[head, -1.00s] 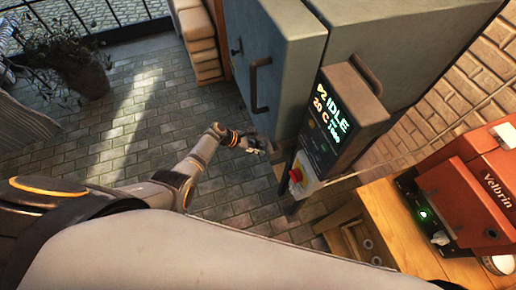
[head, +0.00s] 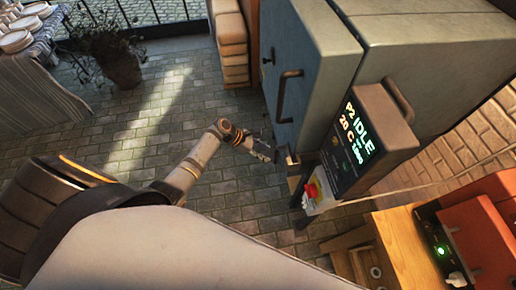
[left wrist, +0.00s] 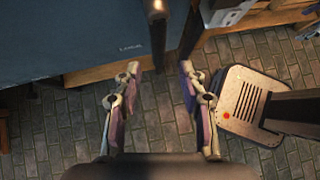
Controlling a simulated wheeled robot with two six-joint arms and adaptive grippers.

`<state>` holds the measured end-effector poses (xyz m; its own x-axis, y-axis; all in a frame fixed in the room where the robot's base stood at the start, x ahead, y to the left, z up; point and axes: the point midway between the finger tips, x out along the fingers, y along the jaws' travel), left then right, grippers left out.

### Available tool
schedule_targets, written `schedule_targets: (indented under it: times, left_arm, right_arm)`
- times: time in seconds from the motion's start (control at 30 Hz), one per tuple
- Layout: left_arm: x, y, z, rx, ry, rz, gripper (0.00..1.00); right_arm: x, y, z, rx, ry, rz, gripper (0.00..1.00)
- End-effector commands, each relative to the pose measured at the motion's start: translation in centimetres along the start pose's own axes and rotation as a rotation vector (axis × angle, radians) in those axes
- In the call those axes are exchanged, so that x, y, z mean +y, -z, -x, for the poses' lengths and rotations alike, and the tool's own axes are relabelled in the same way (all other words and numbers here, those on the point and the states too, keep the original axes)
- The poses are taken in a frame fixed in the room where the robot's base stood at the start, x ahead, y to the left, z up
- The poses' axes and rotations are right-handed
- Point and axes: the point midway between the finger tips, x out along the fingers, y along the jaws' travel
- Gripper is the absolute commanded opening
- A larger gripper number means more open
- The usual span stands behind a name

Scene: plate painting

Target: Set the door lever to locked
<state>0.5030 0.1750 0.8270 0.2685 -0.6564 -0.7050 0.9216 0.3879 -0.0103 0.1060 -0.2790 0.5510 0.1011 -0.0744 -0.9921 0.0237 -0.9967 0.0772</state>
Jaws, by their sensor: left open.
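The blue-grey kiln door (head: 318,75) shows in the head view with a dark bar handle (head: 289,97) and appears shut. In the left wrist view the door (left wrist: 85,35) fills the upper left and bears a small, hard-to-read label. A dark upright bar (left wrist: 158,42), which looks like the door lever, stands beyond and between my fingers. My left gripper (head: 270,154) is low by the door's lower near corner. In the left wrist view its fingers (left wrist: 160,85) are spread, with nothing gripped. The lever's setting cannot be told. My right gripper is out of view.
A control panel (head: 352,140) reads IDLE, with a red button (head: 312,190) below it. A wooden table (head: 405,250) with a red machine (head: 485,240) stands at the lower right. A potted plant (head: 115,65) stands at the back left. The paved floor (head: 120,125) is mostly clear.

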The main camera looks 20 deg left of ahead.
Motion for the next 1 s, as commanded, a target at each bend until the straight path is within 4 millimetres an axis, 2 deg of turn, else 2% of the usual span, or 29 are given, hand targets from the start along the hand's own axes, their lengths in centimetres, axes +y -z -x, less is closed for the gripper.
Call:
schedule_targets:
  times: [0.1, 0.23, 0.83, 0.93, 0.97, 1.0]
  left_arm:
    - [0.0, 0.1, 2.4, 0.003, 0.0, -0.001, 0.41]
    - [-0.1, 0.0, 3.9, 0.001, 0.001, 0.0, 0.41]
    - [-0.1, 0.0, 4.3, 0.0, 0.002, 0.0, 0.41]
    - [-0.4, 1.5, 3.5, 0.027, -0.007, -0.023, 0.41]
    - [-0.6, 2.5, 3.1, 0.046, -0.014, -0.043, 0.41]
    - [-1.1, 4.5, 2.2, 0.084, -0.023, -0.08, 0.41]
  right_arm:
    - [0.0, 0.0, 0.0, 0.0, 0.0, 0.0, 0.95]
    - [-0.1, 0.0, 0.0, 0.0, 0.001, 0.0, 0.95]
    - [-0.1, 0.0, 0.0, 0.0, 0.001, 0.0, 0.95]
    - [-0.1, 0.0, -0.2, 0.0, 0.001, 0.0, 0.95]
    - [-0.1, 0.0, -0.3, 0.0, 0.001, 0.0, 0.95]
    - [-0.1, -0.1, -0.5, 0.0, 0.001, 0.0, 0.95]
